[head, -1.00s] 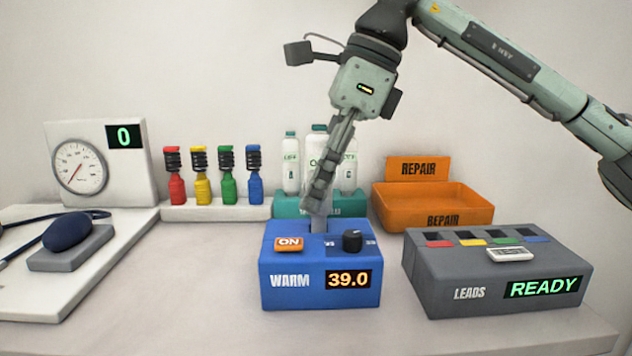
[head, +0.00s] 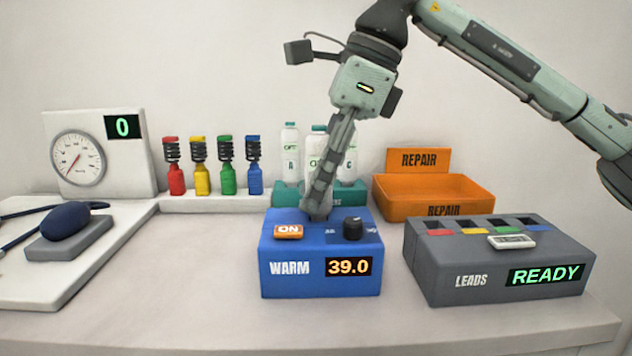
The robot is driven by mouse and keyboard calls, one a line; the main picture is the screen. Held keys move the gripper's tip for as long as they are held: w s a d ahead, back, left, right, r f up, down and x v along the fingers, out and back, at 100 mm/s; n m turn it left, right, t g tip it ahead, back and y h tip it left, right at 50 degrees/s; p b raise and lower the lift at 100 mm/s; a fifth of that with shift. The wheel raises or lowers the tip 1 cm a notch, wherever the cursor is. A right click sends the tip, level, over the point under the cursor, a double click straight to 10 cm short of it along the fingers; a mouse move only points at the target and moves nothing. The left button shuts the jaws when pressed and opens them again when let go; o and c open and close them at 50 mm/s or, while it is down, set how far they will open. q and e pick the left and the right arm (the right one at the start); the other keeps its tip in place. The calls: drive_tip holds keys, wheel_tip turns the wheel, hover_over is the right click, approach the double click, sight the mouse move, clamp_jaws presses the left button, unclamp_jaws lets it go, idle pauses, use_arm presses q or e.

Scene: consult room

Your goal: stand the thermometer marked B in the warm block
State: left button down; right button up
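The blue warm block (head: 281,251) stands at the middle of the table, with an orange ON tab, a black knob and a display of 39.0. My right gripper (head: 318,213) points down from above, slightly tilted, its fingertips at the block's top face behind the tab and knob. I see the fingers edge-on, so whether they are apart or closed on something does not show. No thermometer marked B can be made out; anything between the fingers or in the block's top is hidden. My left gripper is not in view.
Behind stands a teal rack (head: 287,194) of white bottles, partly covered by my gripper. The orange REPAIR tray (head: 405,208) and grey LEADS box (head: 430,269) are on the right. Coloured bulbs (head: 176,179) and a gauge (head: 78,160) are on the left.

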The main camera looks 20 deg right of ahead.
drive_tip(key=shift+o, duration=0.7)
drive_tip(key=v, duration=1.2)
